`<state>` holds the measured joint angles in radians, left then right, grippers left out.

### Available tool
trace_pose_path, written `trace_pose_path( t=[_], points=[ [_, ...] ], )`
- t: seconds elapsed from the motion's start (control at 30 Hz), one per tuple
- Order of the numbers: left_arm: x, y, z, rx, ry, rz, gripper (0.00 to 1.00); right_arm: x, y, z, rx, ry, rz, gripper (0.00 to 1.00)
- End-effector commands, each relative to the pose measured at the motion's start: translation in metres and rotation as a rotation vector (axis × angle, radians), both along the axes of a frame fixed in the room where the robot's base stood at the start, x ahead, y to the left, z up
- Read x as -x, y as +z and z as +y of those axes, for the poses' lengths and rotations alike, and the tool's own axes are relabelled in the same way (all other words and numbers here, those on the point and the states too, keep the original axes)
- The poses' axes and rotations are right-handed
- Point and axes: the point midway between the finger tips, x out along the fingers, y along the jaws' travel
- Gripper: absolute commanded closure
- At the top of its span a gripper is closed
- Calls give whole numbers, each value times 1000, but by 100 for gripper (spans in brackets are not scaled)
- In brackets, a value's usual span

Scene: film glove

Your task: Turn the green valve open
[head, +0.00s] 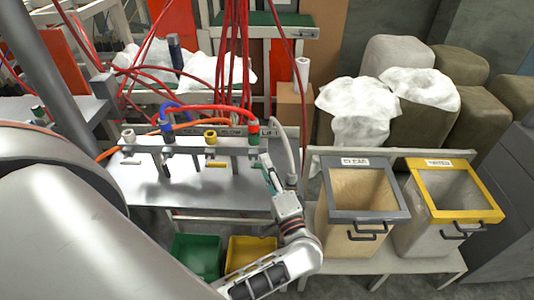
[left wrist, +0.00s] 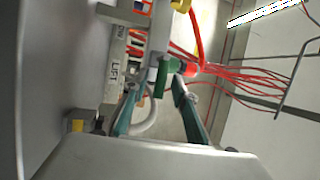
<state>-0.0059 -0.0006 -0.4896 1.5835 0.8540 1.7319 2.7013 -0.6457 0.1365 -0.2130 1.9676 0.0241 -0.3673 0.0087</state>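The green valve (head: 253,139) is at the right end of a pale rail, below a red hose fitting. It also shows in the left wrist view (left wrist: 162,78), where a green piece lies between my fingertips, near the right one. My left gripper (head: 266,168) is just below and right of the valve in the head view, pointing up at it. Its two teal fingers stand apart in the left wrist view (left wrist: 155,92), so it is open. I cannot tell whether a finger touches the valve. My right gripper is not in view.
The rail (head: 185,146) carries other fittings, including a yellow one (head: 210,137) and a white one (head: 129,137). Red hoses (head: 232,60) hang close behind. Green (head: 197,255) and yellow (head: 250,252) bins sit below. Two large bins (head: 362,190) (head: 450,200) stand right.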

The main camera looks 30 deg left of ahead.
Motion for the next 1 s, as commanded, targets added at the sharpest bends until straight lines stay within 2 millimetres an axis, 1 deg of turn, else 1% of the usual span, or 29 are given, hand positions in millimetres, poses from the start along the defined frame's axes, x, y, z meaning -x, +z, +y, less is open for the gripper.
trace_pose_path(
  t=[0.03, 0.13, 0.43, 0.47, 0.5, 0.57, 0.83, 1.0],
  points=[
    [1, 2, 2, -1, -1, 2, 72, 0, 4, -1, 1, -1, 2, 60],
    [2, 1, 4, 0, -1, 1, 72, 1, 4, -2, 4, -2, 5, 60],
    [2, 0, 5, 1, -1, 1, 72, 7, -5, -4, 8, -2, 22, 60],
    [2, 0, 5, 1, -1, 1, 75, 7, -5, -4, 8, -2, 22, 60],
    [2, 1, 5, 1, -1, 1, 85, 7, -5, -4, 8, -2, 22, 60],
    [2, 1, 5, 1, -1, 1, 100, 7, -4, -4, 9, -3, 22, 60],
    [2, 0, 5, -1, -1, 1, 100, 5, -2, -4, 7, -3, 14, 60],
    [2, -2, 5, -15, -1, 8, 100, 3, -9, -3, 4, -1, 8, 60]
  ],
)
